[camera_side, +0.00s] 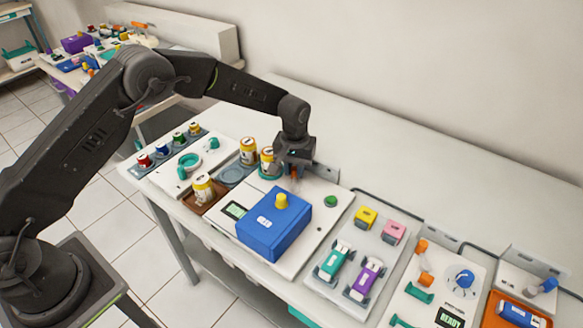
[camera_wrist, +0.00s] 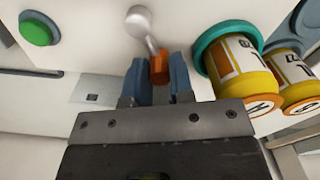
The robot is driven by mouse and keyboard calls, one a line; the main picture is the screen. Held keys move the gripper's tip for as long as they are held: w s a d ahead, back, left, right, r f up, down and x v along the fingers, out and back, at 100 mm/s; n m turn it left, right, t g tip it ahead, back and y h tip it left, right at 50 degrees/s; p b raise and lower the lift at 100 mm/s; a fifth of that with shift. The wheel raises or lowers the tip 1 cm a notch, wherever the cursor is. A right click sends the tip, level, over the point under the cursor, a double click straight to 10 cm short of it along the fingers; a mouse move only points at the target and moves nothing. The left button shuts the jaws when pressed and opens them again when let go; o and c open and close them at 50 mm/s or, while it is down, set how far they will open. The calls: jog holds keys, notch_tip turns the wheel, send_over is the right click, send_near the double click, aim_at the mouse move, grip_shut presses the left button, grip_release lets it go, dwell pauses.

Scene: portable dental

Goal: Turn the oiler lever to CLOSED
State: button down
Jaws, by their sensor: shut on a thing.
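The lever has an orange grip (camera_wrist: 159,68) on a short metal arm with a rounded silver end (camera_wrist: 138,20); I take it to be the oiler lever. My gripper (camera_wrist: 157,76) has its two blue fingers on either side of the orange grip, shut on it. In the side view my gripper (camera_side: 294,170) is low over the back of the white panel (camera_side: 318,205), and a bit of orange (camera_side: 294,176) shows under it. I cannot read any OPEN or CLOSED marking, so the lever's setting is unclear.
A blue box (camera_side: 273,225) with a yellow knob (camera_side: 281,201) stands in front of my gripper. A green button (camera_side: 330,201) is to the right. Yellow jars (camera_side: 249,150) stand close on the left; one in a teal ring (camera_wrist: 232,65) is right beside the fingers in the wrist view.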

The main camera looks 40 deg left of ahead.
jog(key=m, duration=0.2)
jog(key=d+m, duration=0.1)
jog(key=m, duration=0.1)
jog(key=shift+w+d, duration=0.2)
jog(key=shift+w, duration=0.15)
jog(key=shift+d+m, duration=0.25)
jog(key=shift+m, duration=0.45)
jog(key=shift+d+m, duration=0.25)
jog(key=shift+m, duration=0.45)
jog(key=c, duration=1.3)
grip_release()
notch_tip(320, 180, up, 14)
jog(key=shift+f, duration=0.1)
